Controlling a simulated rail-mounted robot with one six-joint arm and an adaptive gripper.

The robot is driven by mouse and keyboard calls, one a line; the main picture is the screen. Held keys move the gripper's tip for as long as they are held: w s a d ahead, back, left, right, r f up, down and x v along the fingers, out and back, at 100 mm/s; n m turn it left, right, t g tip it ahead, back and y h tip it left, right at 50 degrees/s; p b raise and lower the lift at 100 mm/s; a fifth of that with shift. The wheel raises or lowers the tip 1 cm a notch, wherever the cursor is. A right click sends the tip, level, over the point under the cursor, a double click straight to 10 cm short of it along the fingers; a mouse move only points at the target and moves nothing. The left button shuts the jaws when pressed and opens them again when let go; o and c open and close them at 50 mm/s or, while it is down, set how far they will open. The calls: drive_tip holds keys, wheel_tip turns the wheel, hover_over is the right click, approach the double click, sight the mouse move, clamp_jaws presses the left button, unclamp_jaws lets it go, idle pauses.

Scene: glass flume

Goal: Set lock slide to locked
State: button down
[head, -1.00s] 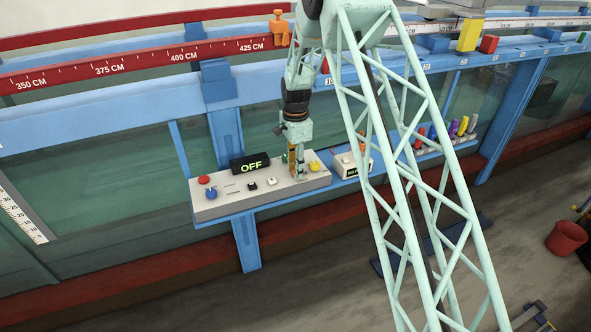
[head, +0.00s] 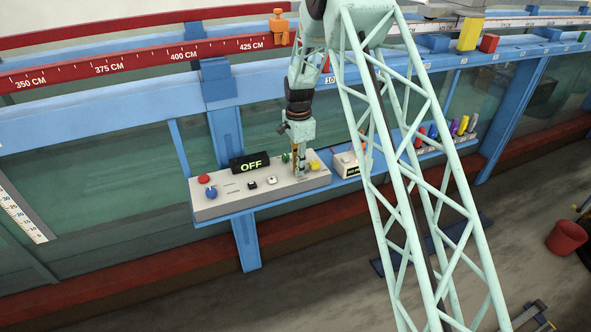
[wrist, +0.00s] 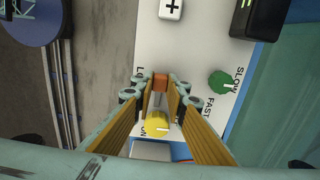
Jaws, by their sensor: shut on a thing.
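The lock slide, a small orange-red block (wrist: 160,79), shows in the wrist view on the pale control panel (wrist: 190,45), at the end of a narrow grey slot. A partly hidden label starting with "L" is beside it. My gripper (wrist: 161,90) is shut on the block, one fingertip on each side. In the head view my gripper (head: 299,173) points down onto the right part of the panel (head: 225,205); the slide is hidden behind the fingers there. I cannot read which end of the slot means locked.
A yellow knob (wrist: 157,124) lies close between my fingers in the wrist view. A green knob (wrist: 222,82) marked SLOW and FAST is to the right. The panel also has a display reading OFF (head: 250,163), a red button (head: 204,179) and a blue knob (head: 211,193).

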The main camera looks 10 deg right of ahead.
drive_tip(key=shift+w+d, duration=0.1)
drive_tip(key=shift+d, duration=0.55)
drive_tip(key=c, duration=2.6)
unclamp_jaws()
drive_tip(key=shift+d, duration=0.15)
drive_tip(key=shift+o, duration=0.2)
drive_tip(key=shift+r, duration=0.1)
drive_tip(key=shift+r, duration=0.2)
wheel_tip(320, 180, up, 11)
drive_tip(key=shift+r, duration=0.2)
